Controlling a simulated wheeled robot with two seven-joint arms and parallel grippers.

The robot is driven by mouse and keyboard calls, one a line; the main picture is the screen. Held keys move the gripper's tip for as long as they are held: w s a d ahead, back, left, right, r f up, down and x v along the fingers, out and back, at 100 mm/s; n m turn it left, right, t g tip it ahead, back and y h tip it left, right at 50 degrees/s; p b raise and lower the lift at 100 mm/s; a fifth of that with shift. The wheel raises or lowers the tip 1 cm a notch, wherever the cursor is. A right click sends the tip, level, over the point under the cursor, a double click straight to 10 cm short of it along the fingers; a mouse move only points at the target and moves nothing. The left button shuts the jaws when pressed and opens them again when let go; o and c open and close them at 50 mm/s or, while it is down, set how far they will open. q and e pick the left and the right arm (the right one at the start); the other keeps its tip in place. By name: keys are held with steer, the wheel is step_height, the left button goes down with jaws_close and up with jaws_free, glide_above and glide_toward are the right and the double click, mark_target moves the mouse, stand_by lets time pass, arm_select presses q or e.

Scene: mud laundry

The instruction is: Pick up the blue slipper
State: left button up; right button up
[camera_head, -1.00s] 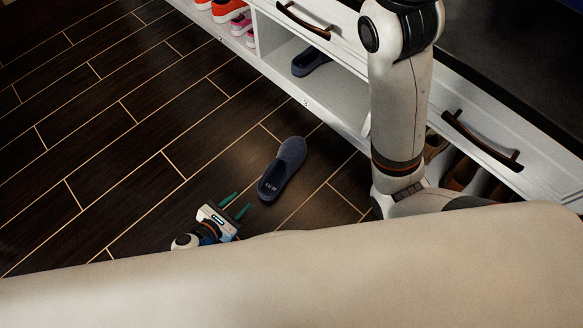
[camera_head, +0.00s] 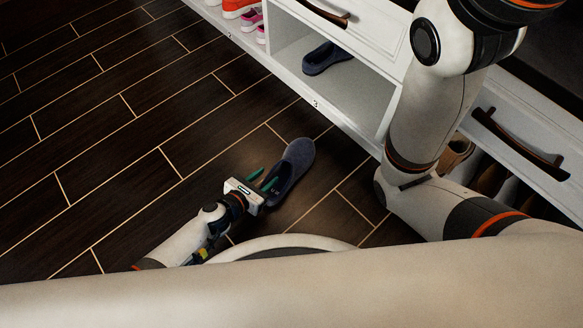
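A blue slipper (camera_head: 296,158) lies on the dark wood floor, its toe pointing away and its opening toward me. My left gripper (camera_head: 262,181) is low at the slipper's near end. Its two green fingers are apart, one beside the slipper's left edge and the other at its opening. I cannot tell whether they touch it. A second blue slipper (camera_head: 325,58) sits in an open compartment of the white cabinet. My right arm fills the right side of the view, and its gripper is not visible.
The white shoe cabinet (camera_head: 345,112) runs along the right, with brown handles (camera_head: 519,143). Orange (camera_head: 238,7) and pink shoes (camera_head: 252,20) stand in it at the top, brown shoes (camera_head: 455,156) at the right. The floor to the left is clear.

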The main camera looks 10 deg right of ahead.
arm_select(q)
steer(key=shift+b+x, duration=0.35)
steer(key=shift+x, duration=0.7)
steer(key=shift+s, duration=0.1)
jaws_close()
